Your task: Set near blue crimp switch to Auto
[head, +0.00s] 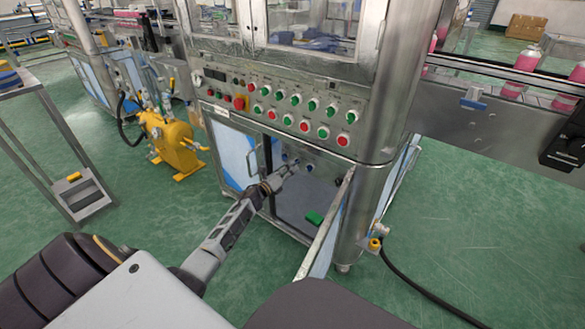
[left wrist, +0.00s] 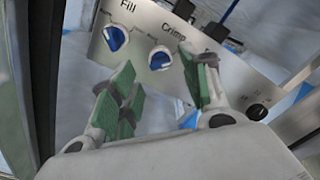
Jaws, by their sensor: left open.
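In the left wrist view, the blue crimp switch (left wrist: 160,58) is a round knob with a pale marker, on a grey panel (left wrist: 235,82) by the word "Crimp". Its exact setting is too blurred to read. A similar blue knob (left wrist: 115,37) sits to its left under "Fill". My left gripper (left wrist: 158,63) is open, its green-padded fingers to either side of the crimp knob; I cannot tell whether they touch it. In the head view, my left gripper (head: 289,170) reaches into the open lower cabinet by the small panel. My right gripper is not in view.
The cabinet's open door (head: 327,226) stands close right of my left arm. A button panel (head: 285,108) is above. A yellow machine (head: 172,140) stands left.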

